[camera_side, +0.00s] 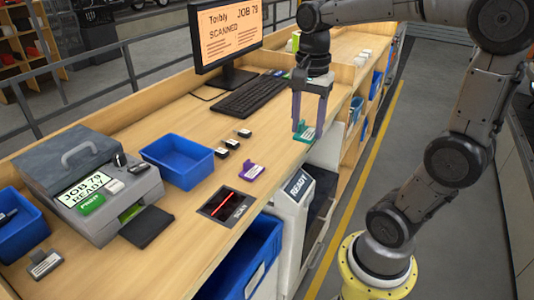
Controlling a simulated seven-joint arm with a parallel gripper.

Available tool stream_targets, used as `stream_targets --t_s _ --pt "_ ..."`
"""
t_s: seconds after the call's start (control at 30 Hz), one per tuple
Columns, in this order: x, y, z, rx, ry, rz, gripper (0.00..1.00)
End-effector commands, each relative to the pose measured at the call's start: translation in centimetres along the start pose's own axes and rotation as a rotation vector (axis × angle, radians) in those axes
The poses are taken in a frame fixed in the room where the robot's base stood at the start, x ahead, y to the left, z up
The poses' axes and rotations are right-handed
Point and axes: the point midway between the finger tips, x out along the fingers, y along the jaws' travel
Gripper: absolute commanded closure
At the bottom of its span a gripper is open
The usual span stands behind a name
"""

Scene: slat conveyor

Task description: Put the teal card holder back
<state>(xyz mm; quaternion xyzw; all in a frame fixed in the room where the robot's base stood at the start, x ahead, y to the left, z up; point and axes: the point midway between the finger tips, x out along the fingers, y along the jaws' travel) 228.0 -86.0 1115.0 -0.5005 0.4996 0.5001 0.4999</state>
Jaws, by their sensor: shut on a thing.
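My gripper (307,126) points down at the right edge of the wooden counter, in front of the keyboard. It is shut on the teal card holder (305,134), which sits between the fingertips with a pale card face showing. I cannot tell whether the holder touches the counter or hangs just above it. A purple card holder (251,172) stands on the counter to the left and nearer the camera. A grey card holder (44,264) lies at the counter's front left.
A scanner plate (226,205) with a red line is set in the counter. A blue bin (178,160), small black items (233,144), a keyboard (251,96), a monitor (228,35) and a grey printer (100,185) stand around. A READY box (297,187) adjoins the counter edge.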

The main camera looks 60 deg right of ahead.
Motion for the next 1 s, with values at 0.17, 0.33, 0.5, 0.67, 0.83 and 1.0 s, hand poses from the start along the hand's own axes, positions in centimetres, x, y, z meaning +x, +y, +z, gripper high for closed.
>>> stream_targets --t_s 0.17,0.33,0.5,0.67,0.83,1.0 --pt "1.5 -2.9 -1.2 0.003 -0.002 0.005 0.99" --pt "3.3 -6.5 -2.5 0.002 -0.002 0.006 0.99" --pt "5.7 -9.4 -3.6 0.002 -0.002 0.007 0.99" --pt "7.9 -11.2 -4.3 0.001 -0.001 0.003 0.99" --pt "9.0 -12.1 -4.6 0.001 0.000 0.001 0.99" --pt "10.9 -12.8 -4.9 0.001 -0.002 0.005 0.99"
